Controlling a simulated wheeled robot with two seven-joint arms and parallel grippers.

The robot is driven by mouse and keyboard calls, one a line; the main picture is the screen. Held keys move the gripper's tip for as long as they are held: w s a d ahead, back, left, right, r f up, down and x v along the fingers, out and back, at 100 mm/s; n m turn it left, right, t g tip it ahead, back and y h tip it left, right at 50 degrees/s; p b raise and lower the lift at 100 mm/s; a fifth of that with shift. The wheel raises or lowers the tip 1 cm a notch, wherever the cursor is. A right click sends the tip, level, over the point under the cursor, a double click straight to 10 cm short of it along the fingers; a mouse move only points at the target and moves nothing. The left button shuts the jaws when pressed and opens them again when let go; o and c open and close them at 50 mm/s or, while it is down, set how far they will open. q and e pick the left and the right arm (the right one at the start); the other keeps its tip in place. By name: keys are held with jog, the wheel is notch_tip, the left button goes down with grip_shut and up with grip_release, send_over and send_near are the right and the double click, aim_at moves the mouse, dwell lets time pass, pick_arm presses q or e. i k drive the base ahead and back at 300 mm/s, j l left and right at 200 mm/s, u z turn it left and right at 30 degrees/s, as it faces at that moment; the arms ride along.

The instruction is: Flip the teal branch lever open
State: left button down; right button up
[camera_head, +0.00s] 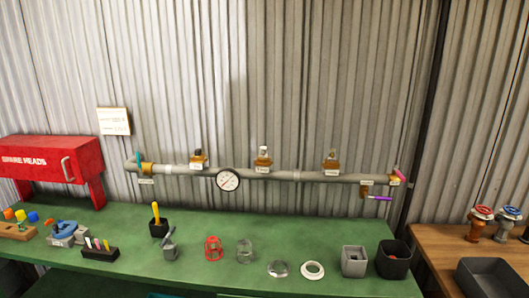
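A teal lever (139,161) stands about upright at the left end of the grey wall pipe (275,174). It is on a brass valve body (147,169), and a small white label (146,181) hangs below; its writing is too small to read. Neither of my grippers is in view, so nothing of mine touches the lever.
A pressure gauge (228,180) and several brass fittings sit along the pipe. A pink lever (399,174) and a purple lever (380,198) are at its right end. Below, the green bench (210,281) holds a red box (50,160), small parts and black bins (393,262).

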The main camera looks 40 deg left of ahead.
aim_at(137, 154)
jog(key=u, duration=1)
